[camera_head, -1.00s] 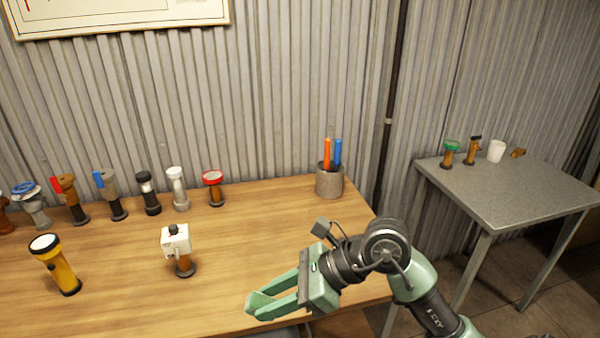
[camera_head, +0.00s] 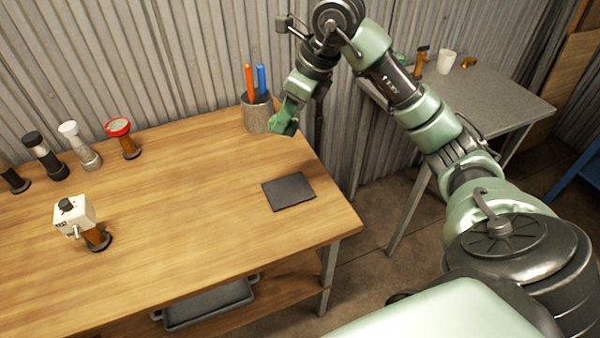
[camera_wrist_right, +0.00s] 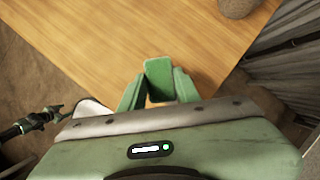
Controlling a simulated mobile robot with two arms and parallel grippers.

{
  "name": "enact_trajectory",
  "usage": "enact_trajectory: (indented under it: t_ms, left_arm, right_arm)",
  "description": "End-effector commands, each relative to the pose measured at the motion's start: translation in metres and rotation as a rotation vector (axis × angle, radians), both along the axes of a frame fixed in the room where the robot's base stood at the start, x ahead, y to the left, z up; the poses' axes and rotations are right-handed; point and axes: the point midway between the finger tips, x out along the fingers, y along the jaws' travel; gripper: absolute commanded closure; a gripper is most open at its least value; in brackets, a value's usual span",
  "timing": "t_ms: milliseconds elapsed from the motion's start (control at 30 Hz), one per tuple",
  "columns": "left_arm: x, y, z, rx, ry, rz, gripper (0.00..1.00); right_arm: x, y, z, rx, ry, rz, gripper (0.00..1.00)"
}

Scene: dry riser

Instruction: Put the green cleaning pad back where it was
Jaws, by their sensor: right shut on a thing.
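My right gripper (camera_head: 285,122) is shut on the green cleaning pad (camera_head: 283,126), above the wooden table near its back right corner. In the right wrist view, the pad (camera_wrist_right: 159,80) shows as a green block between the two fingers (camera_wrist_right: 158,92). The bare table top lies beyond it. In the head view the pad is small and hard to tell from the green fingers. My left gripper is not in view.
A dark flat mat (camera_head: 288,191) lies on the table's right part. A grey cup (camera_head: 257,113) with orange and blue sticks stands close behind the gripper. A white-headed fitting (camera_head: 77,216) stands at left. A grey side table (camera_head: 490,100) is at right.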

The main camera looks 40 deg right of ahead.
Motion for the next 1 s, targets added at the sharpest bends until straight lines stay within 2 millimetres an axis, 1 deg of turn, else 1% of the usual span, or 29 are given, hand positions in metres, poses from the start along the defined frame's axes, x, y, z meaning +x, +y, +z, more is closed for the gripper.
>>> enact_trajectory:
  t_ms: [67, 167, 500, 600, 700, 867, 967, 1000]
  left_arm:
    - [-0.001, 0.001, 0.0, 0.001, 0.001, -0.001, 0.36]
    - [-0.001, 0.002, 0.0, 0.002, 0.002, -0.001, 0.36]
    - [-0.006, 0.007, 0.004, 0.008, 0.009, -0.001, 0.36]
    - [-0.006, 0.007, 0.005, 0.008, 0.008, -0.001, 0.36]
    - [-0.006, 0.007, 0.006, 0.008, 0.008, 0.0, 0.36]
    - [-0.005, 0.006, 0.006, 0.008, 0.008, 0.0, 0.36]
    - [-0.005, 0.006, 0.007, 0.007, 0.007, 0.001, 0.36]
    - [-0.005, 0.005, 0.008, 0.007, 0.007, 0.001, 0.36]
  right_arm:
    - [0.0, -0.003, -0.003, -0.003, 0.009, -0.011, 1.0]
    - [0.0, -0.003, -0.021, -0.004, 0.015, -0.014, 1.0]
    - [-0.001, -0.002, -0.111, 0.001, 0.015, -0.014, 1.0]
    - [-0.001, -0.002, -0.133, -0.001, 0.012, -0.013, 1.0]
    - [0.0, -0.003, -0.147, -0.003, 0.01, -0.014, 1.0]
    - [0.0, -0.003, -0.157, -0.003, 0.008, -0.014, 1.0]
    - [0.0, -0.003, -0.167, -0.003, 0.009, -0.013, 1.0]
    - [-0.001, -0.002, -0.173, -0.002, 0.011, -0.012, 1.0]
